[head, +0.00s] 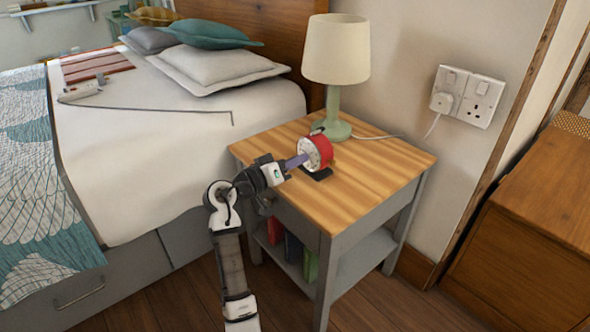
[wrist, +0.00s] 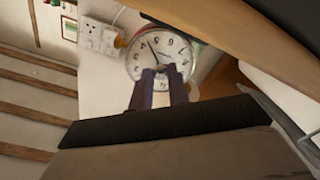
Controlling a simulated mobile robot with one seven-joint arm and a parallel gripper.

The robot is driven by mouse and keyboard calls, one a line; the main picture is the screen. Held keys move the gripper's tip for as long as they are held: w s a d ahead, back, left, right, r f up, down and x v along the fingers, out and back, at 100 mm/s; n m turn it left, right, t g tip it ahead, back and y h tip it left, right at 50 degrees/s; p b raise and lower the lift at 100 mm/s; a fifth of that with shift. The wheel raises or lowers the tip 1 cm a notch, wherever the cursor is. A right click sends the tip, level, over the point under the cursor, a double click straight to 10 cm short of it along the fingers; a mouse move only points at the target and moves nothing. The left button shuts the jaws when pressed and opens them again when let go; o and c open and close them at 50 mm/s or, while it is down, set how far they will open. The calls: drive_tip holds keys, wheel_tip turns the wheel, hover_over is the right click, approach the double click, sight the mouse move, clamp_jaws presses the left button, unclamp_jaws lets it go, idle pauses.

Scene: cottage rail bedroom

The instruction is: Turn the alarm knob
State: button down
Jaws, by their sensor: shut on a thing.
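A red alarm clock (head: 321,148) stands on the wooden top of the bedside table, its white dial turned to my gripper. In the wrist view, the dial (wrist: 174,46) with dark numerals and hands appears upside down. My gripper (head: 303,160) reaches in from the left at the height of the clock. Its two purple fingers (wrist: 161,74) are close together in front of the lower part of the dial as pictured. They are shut on the alarm knob, which is mostly hidden between the fingertips.
A green lamp (head: 339,127) with a cream shade stands behind the clock. A small black flat thing (head: 318,174) lies by the clock on the bedside table (head: 382,165). The bed (head: 150,140) is to the left, a wall socket (head: 470,95) and wooden cabinet (head: 535,225) to the right.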

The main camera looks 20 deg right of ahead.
drive_tip(key=shift+m+b, duration=0.4)
drive_tip(key=shift+m, duration=0.2)
drive_tip(key=c, duration=1.3)
unclamp_jaws()
drive_tip(key=shift+c, duration=0.2)
drive_tip(key=shift+a, duration=0.1)
